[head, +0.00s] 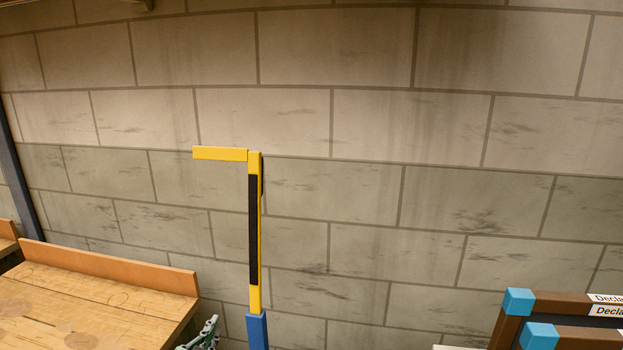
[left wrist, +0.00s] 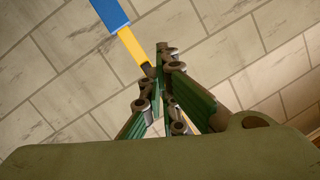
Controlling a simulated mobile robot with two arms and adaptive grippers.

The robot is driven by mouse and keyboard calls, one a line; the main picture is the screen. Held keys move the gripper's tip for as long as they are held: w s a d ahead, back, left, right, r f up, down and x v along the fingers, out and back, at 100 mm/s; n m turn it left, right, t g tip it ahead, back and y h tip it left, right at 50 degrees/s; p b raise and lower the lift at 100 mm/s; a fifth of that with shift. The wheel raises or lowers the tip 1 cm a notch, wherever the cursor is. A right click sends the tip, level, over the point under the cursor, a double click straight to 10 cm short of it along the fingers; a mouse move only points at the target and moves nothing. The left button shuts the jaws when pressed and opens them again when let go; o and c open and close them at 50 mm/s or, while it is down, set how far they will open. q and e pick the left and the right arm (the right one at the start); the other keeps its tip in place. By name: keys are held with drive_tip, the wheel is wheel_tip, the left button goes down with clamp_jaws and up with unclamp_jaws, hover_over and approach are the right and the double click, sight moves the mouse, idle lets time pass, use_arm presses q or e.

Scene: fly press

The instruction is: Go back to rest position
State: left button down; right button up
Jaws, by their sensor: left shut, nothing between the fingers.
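My left gripper (head: 207,334) shows only in part at the bottom edge of the head view, between the wooden bench and the yellow post. In the left wrist view the green fingers of my left gripper (left wrist: 158,74) are closed together with nothing held between them. The yellow and black post (head: 254,230) with a blue lower part stands upright in the head view, with a yellow arm pointing left at its top. In the left wrist view a blue and yellow bar (left wrist: 128,40) lies beyond the fingertips; contact cannot be told. My right gripper is not in view.
A wooden bench (head: 95,305) with a raised orange-brown back edge (head: 110,267) is at the lower left. A brown frame with light-blue corners (head: 518,302) and white labels stands at the lower right. A grey block wall (head: 400,130) fills the background.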

use_arm(q)
drive_tip(key=s+f+n+g, duration=0.1)
drive_tip(key=s+f+g, duration=0.35)
drive_tip(key=s, duration=0.65)
drive_tip(key=s+f+n+g, duration=0.1)
drive_tip(key=s+f+g, duration=0.4)
drive_tip(key=s, duration=0.6)
drive_tip(key=s+f+n+g, duration=0.1)
drive_tip(key=s+f+g, duration=0.2)
drive_tip(key=s+f, duration=0.75)
drive_tip(key=f, duration=1)
drive_tip(key=s+f, duration=0.2)
drive_tip(key=f, duration=1)
drive_tip(key=s+a+f+g+b, duration=0.1)
drive_tip(key=s+a+f+g, duration=0.1)
drive_tip(key=s+f, duration=1.5)
drive_tip(key=shift+s+f+b, duration=0.15)
drive_tip(key=shift+f+b, duration=0.1)
drive_tip(key=shift+b, duration=0.05)
drive_tip(key=shift+a, duration=0.1)
drive_tip(key=shift+m, duration=0.3)
